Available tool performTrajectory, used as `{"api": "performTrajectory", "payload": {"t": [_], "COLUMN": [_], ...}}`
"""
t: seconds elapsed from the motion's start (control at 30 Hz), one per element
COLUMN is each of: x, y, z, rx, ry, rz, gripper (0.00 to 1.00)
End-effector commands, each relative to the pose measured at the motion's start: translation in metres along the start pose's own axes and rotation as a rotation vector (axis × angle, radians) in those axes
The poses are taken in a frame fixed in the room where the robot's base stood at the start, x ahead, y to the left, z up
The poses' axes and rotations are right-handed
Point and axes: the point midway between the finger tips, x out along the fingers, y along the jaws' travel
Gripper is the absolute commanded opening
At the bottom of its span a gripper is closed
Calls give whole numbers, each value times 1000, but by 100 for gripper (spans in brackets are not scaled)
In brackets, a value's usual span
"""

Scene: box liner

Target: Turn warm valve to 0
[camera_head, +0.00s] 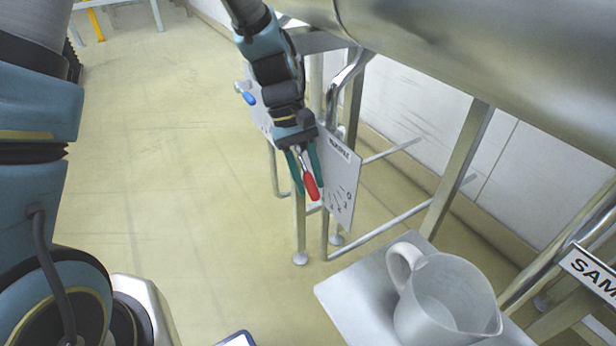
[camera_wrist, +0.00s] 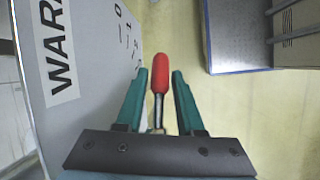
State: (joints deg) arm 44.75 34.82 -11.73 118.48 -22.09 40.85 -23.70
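The warm valve has a red-tipped lever (camera_head: 311,186) beside a white panel (camera_head: 341,178) with a label and a scale marked 0 and further marks. In the head view the lever hangs steeply downward, its red end near the lower marks. In the wrist view the red handle (camera_wrist: 160,74) and its metal stem stand between the fingers. My gripper (camera_head: 303,172) is around the lever. In the wrist view my gripper (camera_wrist: 160,78) has its teal fingers apart, with a gap on both sides of the handle.
A blue-handled valve (camera_head: 248,98) is on the panel's farther part, behind my arm. A white jug (camera_head: 445,300) stands on a pale shelf (camera_head: 345,290) at the lower right. A large metal tank (camera_head: 480,50) hangs above. Metal frame legs surround the panel. The floor at left is clear.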

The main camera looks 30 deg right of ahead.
Motion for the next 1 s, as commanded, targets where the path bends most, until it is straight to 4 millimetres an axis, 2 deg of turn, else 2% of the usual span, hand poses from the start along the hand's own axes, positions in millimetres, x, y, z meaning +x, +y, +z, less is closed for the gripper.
{"api": "performTrajectory", "payload": {"t": [0.03, 0.3, 1.0], "x": [0, 0, 0], "y": [0, 0, 0], "z": [0, 0, 0], "rx": [0, 0, -1], "ry": [0, 0, 0], "rz": [0, 0, 0], "gripper": [30, 0, 0]}}
